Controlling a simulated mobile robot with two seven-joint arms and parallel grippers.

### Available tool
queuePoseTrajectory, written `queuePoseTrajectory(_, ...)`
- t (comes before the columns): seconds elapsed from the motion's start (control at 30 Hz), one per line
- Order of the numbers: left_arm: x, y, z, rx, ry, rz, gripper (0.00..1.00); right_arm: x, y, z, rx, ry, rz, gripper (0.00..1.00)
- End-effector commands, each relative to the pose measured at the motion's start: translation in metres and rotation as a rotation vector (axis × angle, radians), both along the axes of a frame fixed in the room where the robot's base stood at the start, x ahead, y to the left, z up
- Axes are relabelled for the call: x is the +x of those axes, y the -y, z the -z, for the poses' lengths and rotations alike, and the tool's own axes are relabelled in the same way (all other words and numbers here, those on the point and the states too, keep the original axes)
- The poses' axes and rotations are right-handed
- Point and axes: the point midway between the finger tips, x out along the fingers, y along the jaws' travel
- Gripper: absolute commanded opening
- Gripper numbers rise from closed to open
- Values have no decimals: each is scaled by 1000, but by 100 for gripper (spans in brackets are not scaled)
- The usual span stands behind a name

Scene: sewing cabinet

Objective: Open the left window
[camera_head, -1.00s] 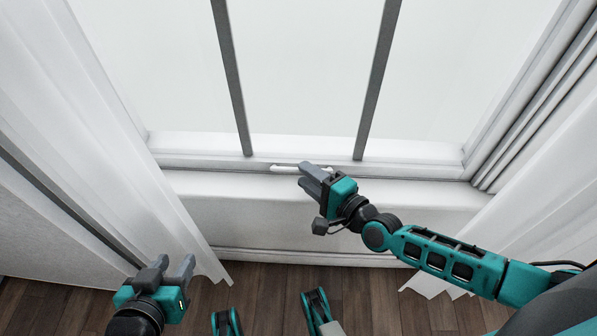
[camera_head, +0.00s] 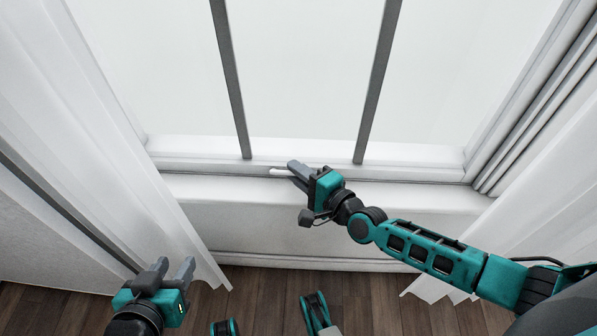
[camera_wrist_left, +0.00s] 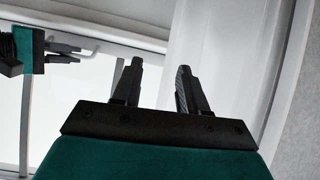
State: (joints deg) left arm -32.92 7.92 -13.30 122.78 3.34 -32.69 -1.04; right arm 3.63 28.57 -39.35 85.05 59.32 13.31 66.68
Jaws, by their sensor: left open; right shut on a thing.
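The window (camera_head: 300,75) has a white frame and two grey vertical bars, and its bottom rail lies low against the sill. A white handle (camera_head: 280,171) sits on the bottom rail, left of centre. My right gripper (camera_head: 294,171) is shut on the handle, covering its right part. The handle and right gripper also show at the upper left of the left wrist view (camera_wrist_left: 85,50). My left gripper (camera_head: 175,268) is open and empty, low at the left beside the curtain; its two fingers stand apart in the left wrist view (camera_wrist_left: 157,88).
A white curtain (camera_head: 110,150) hangs at the left and another curtain (camera_head: 530,215) at the right. The white sill (camera_head: 410,195) runs below the window. The wooden floor (camera_head: 270,290) is clear near my base.

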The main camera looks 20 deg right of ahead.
Motion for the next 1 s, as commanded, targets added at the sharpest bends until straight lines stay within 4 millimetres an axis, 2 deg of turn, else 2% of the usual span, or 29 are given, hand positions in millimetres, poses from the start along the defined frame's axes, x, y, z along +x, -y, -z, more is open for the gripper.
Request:
queuePoseTrajectory(0.43,1,-1,-1,1,2,-3,43,0,0,-1,0,1,0,0)
queuePoseTrajectory(0.57,1,-1,-6,1,3,-3,43,0,0,-6,0,1,0,0)
queuePoseTrajectory(0.67,1,-2,-15,2,9,-5,43,0,0,-18,0,3,0,0)
queuePoseTrajectory(0.8,1,-7,-31,11,18,-13,43,1,0,-46,3,9,2,0)
queuePoseTrajectory(0.87,-5,-14,-28,30,2,-17,43,1,0,-61,4,11,3,0)
queuePoseTrajectory(1.0,-6,-15,-60,30,5,-20,43,2,0,-100,4,11,4,0)
